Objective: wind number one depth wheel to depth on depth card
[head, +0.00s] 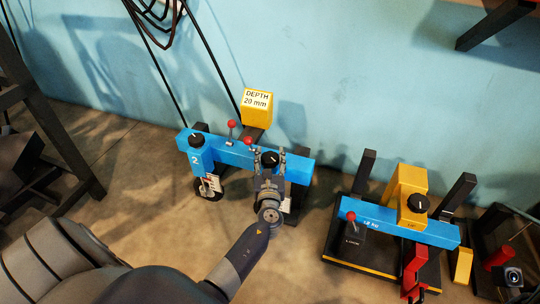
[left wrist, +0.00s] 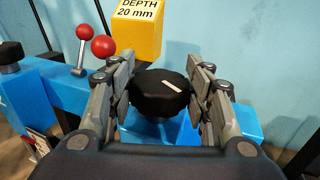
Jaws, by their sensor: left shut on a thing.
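The black depth wheel (left wrist: 160,93) has a white pointer mark and sits on top of a blue housing. It also shows in the head view (head: 270,159). My left gripper (head: 269,156) is around this wheel, its fingers shut on the wheel's two sides, as the left wrist view shows (left wrist: 158,85). The yellow depth card block (head: 257,107) reads "DEPTH 20 mm"; it stands behind the blue beam (head: 232,152). A second black wheel (head: 195,140) tops the housing marked 2 at the left. The number on the gripped wheel's housing is hidden. My right gripper is not in view.
Two red-knobbed levers (head: 231,124) stand on the beam close to the left gripper. At the right is another blue beam (head: 385,222) with a yellow post and black knob (head: 417,203). A dark frame (head: 45,110) stands at the far left; a blue wall closes the back.

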